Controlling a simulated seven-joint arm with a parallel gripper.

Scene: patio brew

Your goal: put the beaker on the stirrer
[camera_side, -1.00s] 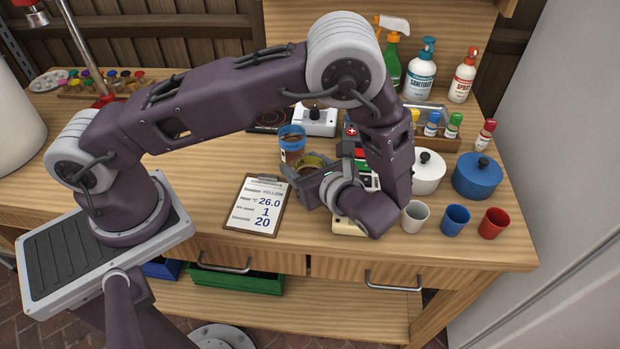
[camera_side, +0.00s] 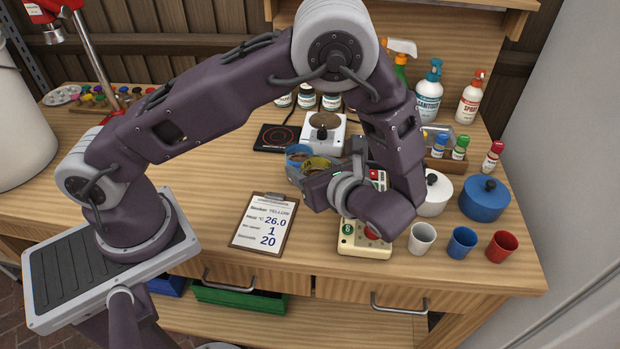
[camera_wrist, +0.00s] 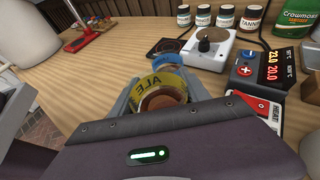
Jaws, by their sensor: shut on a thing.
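My gripper (camera_side: 312,178) is shut on the yellow-banded beaker (camera_side: 320,165), which holds brown liquid. In the wrist view the beaker (camera_wrist: 163,92) sits between the fingers with "ALE" on its band and looks upright. A blue-banded beaker (camera_side: 297,151) is just behind and left of it; it also shows in the wrist view (camera_wrist: 168,62). I cannot tell whether the two touch. The white stirrer (camera_side: 338,137), with a round plate and black knob, stands farther back; it also shows in the wrist view (camera_wrist: 210,62). My arm hides part of the area right of the held beaker.
A black hot plate (camera_side: 270,139) lies left of the stirrer. A control box (camera_wrist: 255,75) with red digits stands right of it. A clipboard (camera_side: 262,224) reading "YELLOW" lies at front left. White, blue and red cups, lidded pots and a keypad (camera_side: 360,246) are at right.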

